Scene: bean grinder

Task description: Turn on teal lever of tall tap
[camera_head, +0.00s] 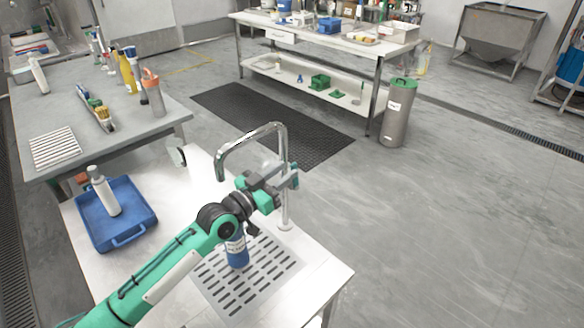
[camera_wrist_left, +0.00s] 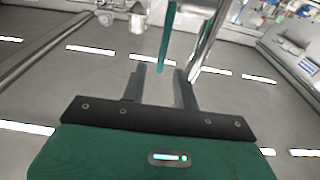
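The tall tap (camera_head: 284,148) is a chrome pipe that rises from the steel counter and arches over to the left. Its teal lever (camera_wrist_left: 167,38) hangs beside the chrome pipe (camera_wrist_left: 207,40) in the left wrist view. My left gripper (camera_head: 275,181) is at the upright pipe, about halfway up, and partly hides the tap's valve in the head view. In the left wrist view my left gripper (camera_wrist_left: 160,75) is open, and the lever's lower end shows between its two fingertips. I cannot tell whether a finger touches the lever. My right gripper is not in view.
A blue bottle (camera_head: 237,252) stands on the slotted drain plate (camera_head: 232,290), below my left forearm. A blue tray (camera_head: 137,232) with a white bottle (camera_head: 103,190) sits left on the counter. A grey table (camera_head: 60,104) stands behind. Floor right of the counter is clear.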

